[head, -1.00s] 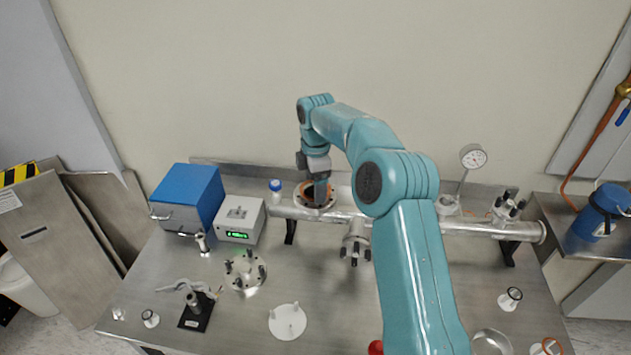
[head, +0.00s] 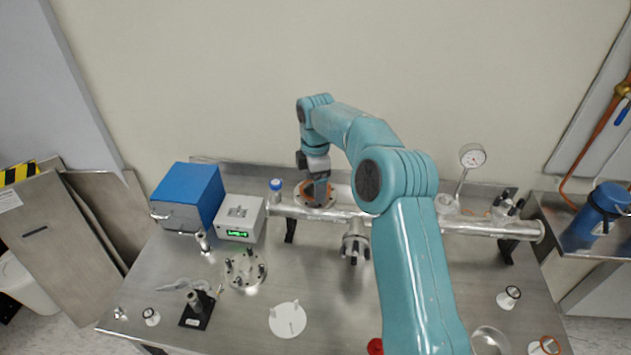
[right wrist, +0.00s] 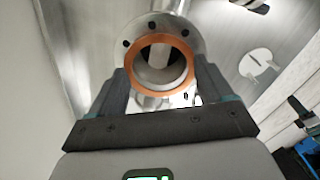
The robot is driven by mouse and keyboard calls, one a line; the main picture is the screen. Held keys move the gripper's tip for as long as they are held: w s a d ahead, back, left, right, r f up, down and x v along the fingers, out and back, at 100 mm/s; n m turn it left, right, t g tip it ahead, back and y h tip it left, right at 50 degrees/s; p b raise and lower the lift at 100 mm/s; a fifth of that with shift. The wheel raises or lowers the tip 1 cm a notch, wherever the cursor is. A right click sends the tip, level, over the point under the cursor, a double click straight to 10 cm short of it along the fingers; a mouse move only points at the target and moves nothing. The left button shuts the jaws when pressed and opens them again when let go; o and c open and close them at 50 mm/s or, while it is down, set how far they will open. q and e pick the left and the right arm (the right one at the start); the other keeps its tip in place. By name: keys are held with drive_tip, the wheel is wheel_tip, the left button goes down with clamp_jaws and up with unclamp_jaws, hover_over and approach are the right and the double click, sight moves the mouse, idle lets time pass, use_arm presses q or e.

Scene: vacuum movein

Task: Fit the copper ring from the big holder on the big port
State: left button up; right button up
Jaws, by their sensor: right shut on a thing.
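The copper ring (right wrist: 185,49) is held between the two fingers of my right gripper (right wrist: 166,74) in the right wrist view. Behind it is the big port (right wrist: 203,45), a round metal flange with bolt holes; the ring covers part of its face around the opening. In the head view the ring (head: 307,188) shows at the big port (head: 326,205), partly hidden by my right gripper (head: 319,190). I cannot tell whether the ring touches the flange. A white round plate with pegs (head: 280,325), likely the big holder, carries no ring. My left gripper is not in view.
A metal tube (head: 470,225) runs along the back of the bench with a dial gauge (head: 472,157). A grey box with a green display (head: 239,222) and a blue box (head: 188,196) stand left of the port. A bolted flange (head: 245,270) lies in front.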

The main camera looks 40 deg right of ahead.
drive_tip(key=shift+f, duration=0.5)
idle(0.8)
drive_tip(key=o, duration=0.8)
drive_tip(key=shift+f, duration=0.1)
drive_tip(key=shift+s+a, duration=0.1)
drive_tip(key=shift+r+b, duration=0.3)
drive_tip(key=shift+r, duration=0.1)
wheel_tip(320, 180, up, 16)
drive_tip(key=p, duration=0.4)
drive_tip(key=shift+s, duration=0.1)
